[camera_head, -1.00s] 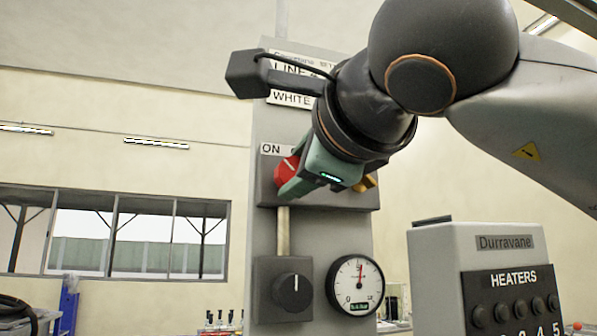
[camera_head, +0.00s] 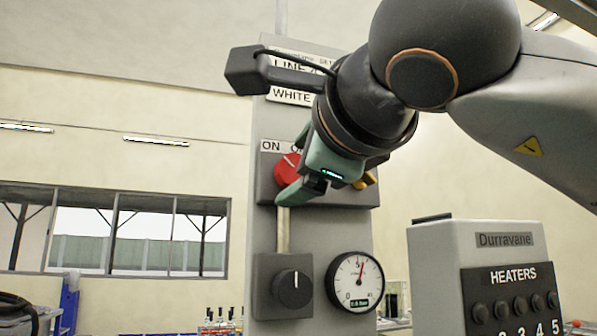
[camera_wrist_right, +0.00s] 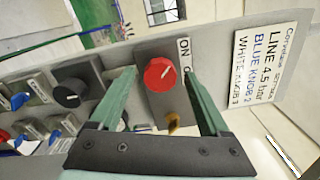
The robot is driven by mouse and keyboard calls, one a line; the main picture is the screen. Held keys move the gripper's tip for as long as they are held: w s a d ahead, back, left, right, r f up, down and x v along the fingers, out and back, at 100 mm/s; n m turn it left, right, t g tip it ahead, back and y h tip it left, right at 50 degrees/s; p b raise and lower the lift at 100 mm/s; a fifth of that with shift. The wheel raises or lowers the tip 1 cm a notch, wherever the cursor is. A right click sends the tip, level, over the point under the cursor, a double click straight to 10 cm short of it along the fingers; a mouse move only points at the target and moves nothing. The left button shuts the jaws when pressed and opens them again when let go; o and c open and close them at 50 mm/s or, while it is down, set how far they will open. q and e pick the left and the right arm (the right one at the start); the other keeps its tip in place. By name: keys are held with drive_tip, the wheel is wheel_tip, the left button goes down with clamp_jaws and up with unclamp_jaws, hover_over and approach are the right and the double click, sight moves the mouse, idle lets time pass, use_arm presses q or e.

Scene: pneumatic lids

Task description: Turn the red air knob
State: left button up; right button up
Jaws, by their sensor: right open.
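The red air knob (camera_head: 286,171) sits on a grey plate on the upright panel, below a label reading "ON" at the left and partly covered at the right. My right gripper (camera_head: 296,168) is open, with its green fingers on either side of the knob in the head view. In the right wrist view the red knob (camera_wrist_right: 160,74) shows between the two spread fingers of the gripper (camera_wrist_right: 158,80), with visible space to each side. My left gripper is not in view.
A black knob (camera_head: 291,289) and a round gauge (camera_head: 355,282) are lower on the panel (camera_head: 265,225). A brass fitting (camera_wrist_right: 172,121) is beside the red knob. A heaters box (camera_head: 440,270) stands at the right. Blue knobs (camera_wrist_right: 19,100) show in the wrist view.

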drive_tip(key=b+v, duration=0.3)
drive_tip(key=v, duration=0.9)
drive_tip(key=shift+s, duration=0.25)
drive_tip(key=shift+d, duration=0.1)
